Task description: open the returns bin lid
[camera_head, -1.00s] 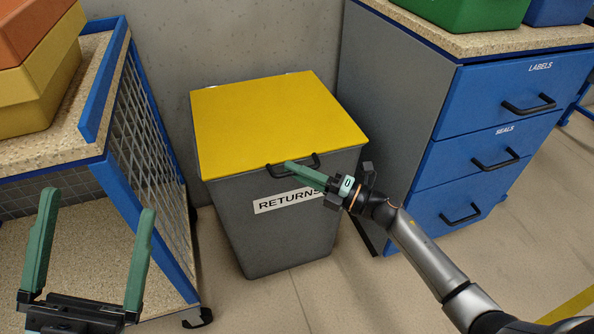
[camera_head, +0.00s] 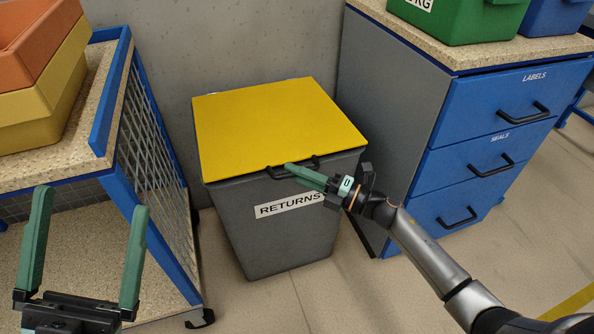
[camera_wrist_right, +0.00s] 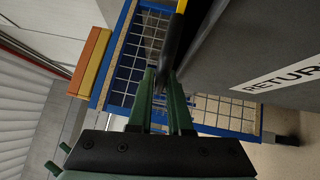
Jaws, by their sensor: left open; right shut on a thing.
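The grey returns bin (camera_head: 270,235) stands against the wall, with its yellow lid (camera_head: 275,122) down flat on top. A black handle (camera_head: 276,175) sits at the lid's front edge, and it also shows in the right wrist view (camera_wrist_right: 171,45). My right gripper (camera_head: 290,168) reaches in from the right and is shut on the handle; its fingertips partly hide it. In the right wrist view the green fingers (camera_wrist_right: 163,80) close around the handle. My left gripper (camera_head: 85,225) is open and empty at the lower left, in front of the left rack.
A rack (camera_head: 145,180) with blue frame and mesh side stands left of the bin, with yellow and orange crates (camera_head: 35,100) on top. A blue drawer cabinet (camera_head: 485,130) stands on the right, with a green crate (camera_head: 460,20) above. Floor in front of the bin is free.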

